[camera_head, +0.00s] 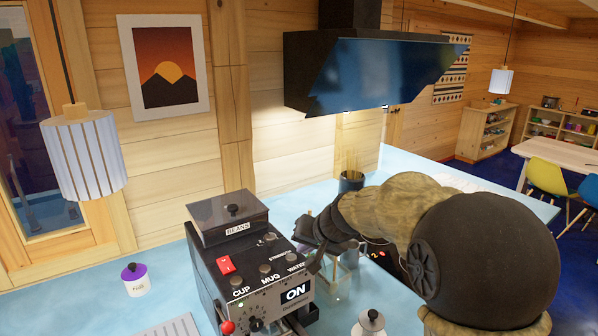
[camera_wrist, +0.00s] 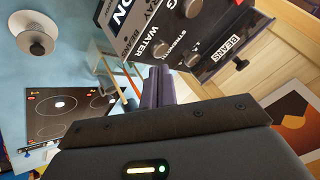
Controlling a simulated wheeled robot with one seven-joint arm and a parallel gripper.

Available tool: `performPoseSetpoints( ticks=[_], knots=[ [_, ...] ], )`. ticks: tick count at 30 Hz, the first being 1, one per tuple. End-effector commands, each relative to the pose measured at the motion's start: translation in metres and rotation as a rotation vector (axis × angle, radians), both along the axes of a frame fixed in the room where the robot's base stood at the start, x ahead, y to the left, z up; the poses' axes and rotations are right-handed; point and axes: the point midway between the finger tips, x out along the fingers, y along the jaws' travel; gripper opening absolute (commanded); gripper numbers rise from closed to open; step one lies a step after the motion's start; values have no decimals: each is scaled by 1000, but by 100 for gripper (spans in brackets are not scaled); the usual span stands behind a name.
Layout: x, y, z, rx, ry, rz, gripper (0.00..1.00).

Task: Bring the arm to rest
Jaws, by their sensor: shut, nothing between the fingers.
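My arm reaches in from the right of the head view, over the light-blue counter. Its dark gripper (camera_head: 316,262) is beside the right side of the black coffee machine (camera_head: 245,262); I cannot tell whether they touch. In the wrist view the two fingers of my gripper (camera_wrist: 158,78) are together, with nothing seen between them. They point toward the machine's front panel (camera_wrist: 150,35), where the WATER and STRENGTH knobs show. The machine's display reads ON. Part of the counter behind my arm is hidden.
A white jar with a purple lid (camera_head: 134,280) stands left of the machine, a white lidded pot (camera_head: 369,324) at the front. A clear glass container (camera_head: 345,262) is close to my gripper. A dark holder (camera_head: 351,181) stands behind. A range hood (camera_head: 370,70) hangs above; a hob (camera_wrist: 65,115) lies beside.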

Motion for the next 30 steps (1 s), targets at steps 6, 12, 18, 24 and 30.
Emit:
performPoseSetpoints(
  ticks=[6, 12, 18, 24, 30],
  knots=[
    [-83, -66, -62, -189, 134, -18, 0],
    [-169, -115, -108, -349, 243, 2, 0],
    [-227, -139, -132, -440, 306, 37, 0],
    [-234, -142, -135, -450, 312, 42, 0],
    [-233, -142, -134, -450, 312, 42, 0]
  ],
)
